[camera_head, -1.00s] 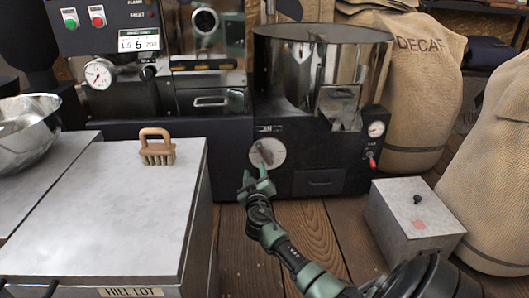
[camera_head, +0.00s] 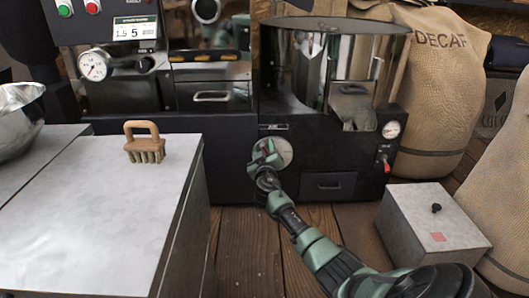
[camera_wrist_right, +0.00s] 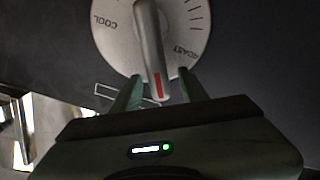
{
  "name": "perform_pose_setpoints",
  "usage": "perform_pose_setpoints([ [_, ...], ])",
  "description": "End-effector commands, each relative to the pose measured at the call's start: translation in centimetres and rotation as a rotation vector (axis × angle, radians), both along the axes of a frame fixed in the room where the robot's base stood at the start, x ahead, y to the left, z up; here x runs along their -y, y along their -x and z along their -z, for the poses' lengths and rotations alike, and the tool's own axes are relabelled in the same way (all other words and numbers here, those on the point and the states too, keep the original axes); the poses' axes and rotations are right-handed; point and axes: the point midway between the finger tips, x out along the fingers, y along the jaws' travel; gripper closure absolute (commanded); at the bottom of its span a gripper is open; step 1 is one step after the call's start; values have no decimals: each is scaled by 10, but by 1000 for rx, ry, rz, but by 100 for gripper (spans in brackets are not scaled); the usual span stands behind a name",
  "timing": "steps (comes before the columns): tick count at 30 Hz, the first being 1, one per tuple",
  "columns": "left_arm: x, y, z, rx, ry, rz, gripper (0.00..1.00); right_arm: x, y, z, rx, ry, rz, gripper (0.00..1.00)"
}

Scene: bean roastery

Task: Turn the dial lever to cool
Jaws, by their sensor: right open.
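The round pale dial (camera_head: 284,151) is on the black front of the roaster's cooling unit, partly hidden behind my right gripper (camera_head: 264,150) in the head view. In the right wrist view the dial (camera_wrist_right: 112,28) carries the words COOL and ROAST and several tick marks. Its grey lever (camera_wrist_right: 150,45) has a red mark at its tip, which points toward my gripper. My right gripper (camera_wrist_right: 157,92) is open, with one finger on each side of the lever tip. I cannot tell whether either finger touches it. My left gripper is not in view.
A metal-topped cabinet (camera_head: 90,215) with a wooden brush (camera_head: 144,143) on it stands at the left. A grey box (camera_head: 435,235) and a DECAF sack (camera_head: 430,95) stand at the right. Bare wooden floor (camera_head: 243,250) lies between.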

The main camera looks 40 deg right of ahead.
Motion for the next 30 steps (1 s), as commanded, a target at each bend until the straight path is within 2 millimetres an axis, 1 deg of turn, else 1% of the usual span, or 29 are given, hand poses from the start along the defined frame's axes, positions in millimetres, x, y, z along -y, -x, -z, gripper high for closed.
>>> perform_pose_setpoints([
  [6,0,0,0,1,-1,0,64,0,0,0,0,0,0,56],
  [7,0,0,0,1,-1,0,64,0,0,0,0,0,0,62],
  [8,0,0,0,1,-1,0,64,0,0,0,0,0,0,70],
  [9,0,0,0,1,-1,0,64,0,0,0,0,0,0,81],
  [11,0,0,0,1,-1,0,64,0,0,0,0,0,0,98],
  [12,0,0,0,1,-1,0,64,0,0,0,-1,-1,1,100],
  [30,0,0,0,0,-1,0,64,0,0,0,-1,-1,1,100],
])
